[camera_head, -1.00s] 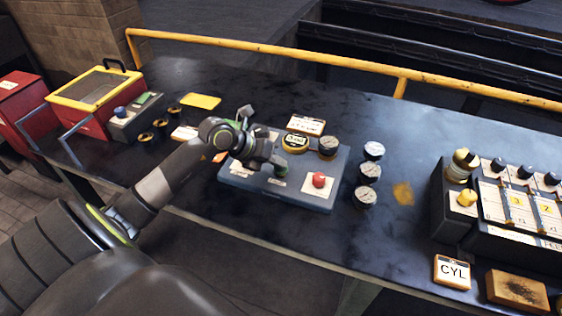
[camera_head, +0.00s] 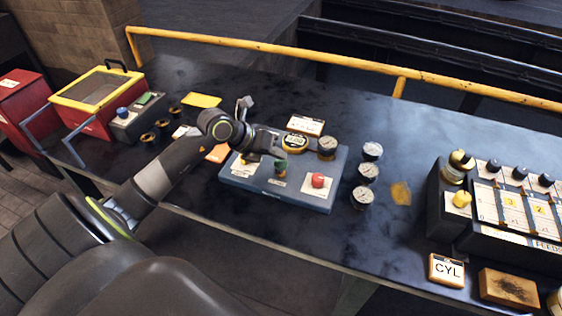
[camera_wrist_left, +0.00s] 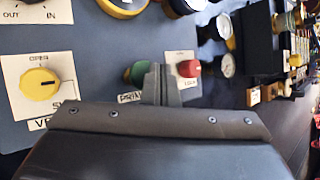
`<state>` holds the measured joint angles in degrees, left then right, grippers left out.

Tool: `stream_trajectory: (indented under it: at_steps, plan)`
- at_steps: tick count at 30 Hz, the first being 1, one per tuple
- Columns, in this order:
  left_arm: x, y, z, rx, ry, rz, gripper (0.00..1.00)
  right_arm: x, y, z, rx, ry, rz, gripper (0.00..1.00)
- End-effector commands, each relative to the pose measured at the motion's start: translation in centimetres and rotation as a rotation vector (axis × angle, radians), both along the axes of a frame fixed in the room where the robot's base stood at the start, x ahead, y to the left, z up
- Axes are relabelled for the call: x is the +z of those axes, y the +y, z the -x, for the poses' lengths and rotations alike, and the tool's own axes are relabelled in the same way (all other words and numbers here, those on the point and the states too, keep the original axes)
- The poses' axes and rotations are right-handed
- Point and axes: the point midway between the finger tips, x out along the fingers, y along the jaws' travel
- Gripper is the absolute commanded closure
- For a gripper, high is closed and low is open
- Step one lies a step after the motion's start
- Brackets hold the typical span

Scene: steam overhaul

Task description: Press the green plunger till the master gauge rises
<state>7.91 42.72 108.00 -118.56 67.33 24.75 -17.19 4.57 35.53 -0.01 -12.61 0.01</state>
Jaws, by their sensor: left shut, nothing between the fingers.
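The green plunger (camera_head: 281,165) stands on the blue-grey panel (camera_head: 265,192), left of a red button (camera_head: 318,180). My left gripper (camera_head: 283,150) is shut and empty, close above and behind the plunger in the head view. In the left wrist view, the shut fingers (camera_wrist_left: 161,80) overlap the right edge of the green plunger (camera_wrist_left: 138,73); I cannot tell whether they touch it. Gauges stand at the panel's back: a yellow-ringed one (camera_head: 294,142) and another to its right (camera_head: 327,146). I cannot tell which is the master gauge, and their readings are too small.
A yellow knob (camera_wrist_left: 40,84) sits on the panel's left part. Several loose gauges (camera_head: 366,172) stand right of the panel. A lever box (camera_head: 448,215) is further right. A yellow rail (camera_head: 330,60) runs behind the table.

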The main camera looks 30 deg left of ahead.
Motion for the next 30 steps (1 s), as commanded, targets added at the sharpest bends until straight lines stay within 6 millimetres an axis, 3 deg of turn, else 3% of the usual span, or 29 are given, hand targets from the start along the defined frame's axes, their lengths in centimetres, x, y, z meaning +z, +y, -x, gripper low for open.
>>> stream_trajectory:
  at_steps: [16, 30]
  plan:
    - [4.9, 0.0, 0.0, -0.001, -0.002, 0.0, 1.0, 3.7, 0.0, 0.0, 0.0, 0.0, 0.0, 0.64]
    - [5.0, 0.0, 0.0, -0.001, -0.002, 0.0, 1.0, 3.7, 0.0, 0.0, 0.0, 0.0, 0.0, 0.64]
